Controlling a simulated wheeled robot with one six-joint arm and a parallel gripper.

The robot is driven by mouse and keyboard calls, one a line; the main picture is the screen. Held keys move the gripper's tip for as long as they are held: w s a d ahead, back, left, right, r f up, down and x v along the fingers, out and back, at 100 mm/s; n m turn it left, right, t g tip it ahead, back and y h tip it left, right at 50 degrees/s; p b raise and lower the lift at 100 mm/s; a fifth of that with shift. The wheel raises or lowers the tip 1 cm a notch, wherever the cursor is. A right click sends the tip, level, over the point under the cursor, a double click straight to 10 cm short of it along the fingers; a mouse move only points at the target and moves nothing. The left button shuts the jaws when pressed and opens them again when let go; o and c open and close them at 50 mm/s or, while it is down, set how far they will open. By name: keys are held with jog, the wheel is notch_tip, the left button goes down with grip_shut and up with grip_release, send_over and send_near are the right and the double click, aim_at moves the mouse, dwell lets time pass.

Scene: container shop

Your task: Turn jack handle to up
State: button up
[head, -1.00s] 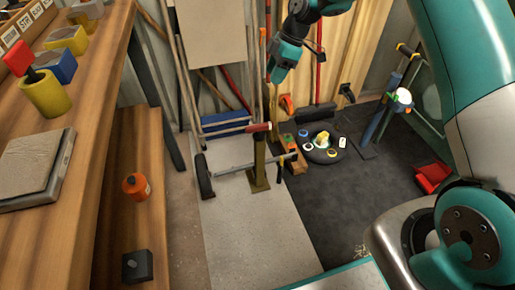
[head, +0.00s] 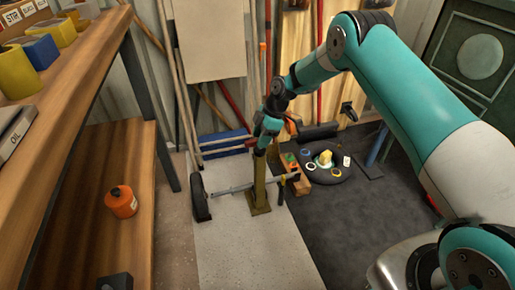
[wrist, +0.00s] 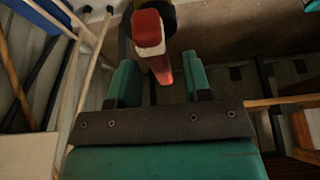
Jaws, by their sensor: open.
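The jack has an olive upright post (head: 260,185) standing on the pale floor strip, with a grey bar (head: 236,187) crossing it low down. In the wrist view, the red grip of its handle (wrist: 160,66) with a pale band runs between my two green fingers, with room on both sides. My gripper (wrist: 157,82) is open around the grip and not closed on it.
A black wheel (head: 201,198) sits at the bar's left end. A round dark tray (head: 335,172) with small items lies to the right. Long poles and a blue box (head: 222,142) are behind.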

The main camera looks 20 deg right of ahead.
jog(key=shift+b+x, duration=0.35)
jog(key=shift+x, duration=1.2)
jog(key=shift+c, duration=0.3)
grip_shut()
jog(key=shift+r+m+p, duration=0.1)
jog(key=shift+m+p, duration=0.2)
